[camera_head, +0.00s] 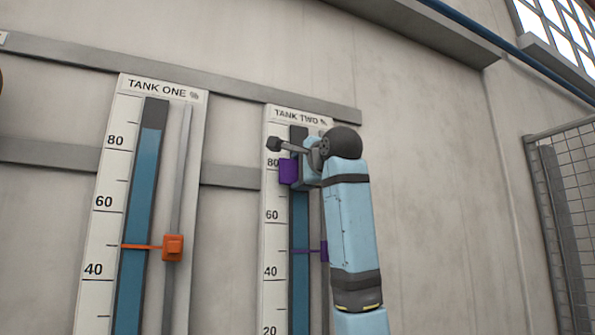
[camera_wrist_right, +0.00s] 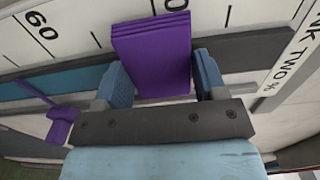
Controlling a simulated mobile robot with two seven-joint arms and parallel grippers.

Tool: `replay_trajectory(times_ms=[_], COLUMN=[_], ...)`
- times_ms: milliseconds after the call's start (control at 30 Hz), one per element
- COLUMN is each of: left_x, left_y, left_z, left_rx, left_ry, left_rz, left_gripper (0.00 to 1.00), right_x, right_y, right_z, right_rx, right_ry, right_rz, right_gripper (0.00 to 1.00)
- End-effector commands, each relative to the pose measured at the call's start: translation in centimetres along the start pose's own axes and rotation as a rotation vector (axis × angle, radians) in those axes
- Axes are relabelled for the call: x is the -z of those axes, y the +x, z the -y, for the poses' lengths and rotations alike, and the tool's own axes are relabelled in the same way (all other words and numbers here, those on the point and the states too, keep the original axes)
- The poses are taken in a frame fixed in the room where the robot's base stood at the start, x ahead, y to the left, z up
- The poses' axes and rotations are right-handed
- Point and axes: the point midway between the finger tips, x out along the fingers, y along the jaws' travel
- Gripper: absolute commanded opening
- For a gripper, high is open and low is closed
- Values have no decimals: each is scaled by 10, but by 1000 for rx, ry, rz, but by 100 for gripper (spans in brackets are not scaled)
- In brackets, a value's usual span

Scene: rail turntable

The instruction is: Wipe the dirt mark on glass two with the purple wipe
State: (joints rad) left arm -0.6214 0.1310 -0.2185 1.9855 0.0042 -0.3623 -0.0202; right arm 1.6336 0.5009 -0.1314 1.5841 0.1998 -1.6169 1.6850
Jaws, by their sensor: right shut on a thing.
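The purple wipe (camera_head: 288,171) is at the upper part of the tank two gauge, beside the 80 mark. My right gripper (camera_head: 299,170) is shut on it; the wipe also shows between its two fingers in the wrist view (camera_wrist_right: 152,52). Glass two (camera_head: 299,215) is a dark upright strip with blue liquid, and the wipe covers part of it. I cannot tell whether the wipe touches the glass. No dirt mark shows; the wipe and arm hide part of the glass. My left gripper is not in view.
The tank one gauge (camera_head: 152,200) stands to the left, with an orange pointer (camera_head: 172,247) near 50. A purple pointer (camera_wrist_right: 60,125) sits on the tank two gauge, partly behind my arm in the head view. A mesh fence (camera_head: 570,190) is at the right.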

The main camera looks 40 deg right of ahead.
Motion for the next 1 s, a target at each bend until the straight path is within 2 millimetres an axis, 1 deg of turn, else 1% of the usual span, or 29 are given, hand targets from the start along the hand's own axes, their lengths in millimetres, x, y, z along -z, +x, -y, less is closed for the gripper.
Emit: replay_trajectory(times_ms=[200,300,500,667,1000], left_x=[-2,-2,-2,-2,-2], left_y=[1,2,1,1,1], left_z=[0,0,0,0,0], left_rx=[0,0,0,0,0], left_ry=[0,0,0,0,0], left_rz=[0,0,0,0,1], left_gripper=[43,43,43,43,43], right_x=[20,27,29,22,-7], right_y=[-1,-1,2,2,5], right_z=[0,0,0,0,0], right_rx=[0,0,0,0,-1], right_ry=[2,1,1,0,-1], right_rz=[0,0,1,2,2], right_gripper=[46,46,46,46,46])
